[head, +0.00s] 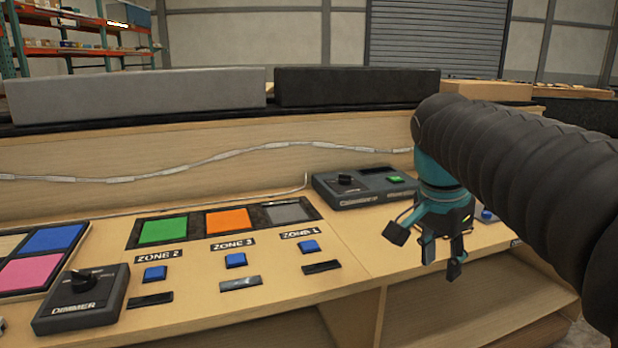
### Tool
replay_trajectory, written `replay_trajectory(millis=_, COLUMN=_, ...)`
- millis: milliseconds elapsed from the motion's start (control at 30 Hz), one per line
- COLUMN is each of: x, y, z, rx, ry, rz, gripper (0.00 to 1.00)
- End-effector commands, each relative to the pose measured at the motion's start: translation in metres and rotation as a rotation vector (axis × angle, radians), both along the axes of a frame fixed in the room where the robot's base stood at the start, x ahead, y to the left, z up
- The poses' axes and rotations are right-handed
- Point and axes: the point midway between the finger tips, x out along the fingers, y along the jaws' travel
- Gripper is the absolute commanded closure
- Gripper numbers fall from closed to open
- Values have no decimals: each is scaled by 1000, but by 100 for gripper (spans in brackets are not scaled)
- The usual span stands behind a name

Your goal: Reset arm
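Blue buttons (235,261) and dark switches (150,301) sit below the zone labels. A dimmer box (82,299) and a coloured tile panel (50,240) are at left. A white cable (230,153) runs along the backboard. Open shelf space lies under the console at right.

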Motion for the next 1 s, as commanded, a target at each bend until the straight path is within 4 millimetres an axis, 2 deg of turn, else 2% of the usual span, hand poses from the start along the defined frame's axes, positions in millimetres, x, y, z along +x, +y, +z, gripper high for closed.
replay_trajectory(millis=33, x=-15, y=5, z=-9, rx=2, ry=-13, rz=89, gripper=63)
replay_trajectory(millis=300, x=-78, y=30, z=-70, rx=-34, ry=-106, rz=580, gripper=63)
replay_trajectory(millis=500, x=-113, y=44, z=-114, rx=-98, ry=-174, rz=859, gripper=63)
replay_trajectory(millis=700, x=-127, y=49, z=-136, rx=-142, ry=-207, rz=983, gripper=63)
replay_trajectory(millis=1000, x=-128, y=50, z=-138, rx=-145, ry=-208, rz=993, gripper=63)
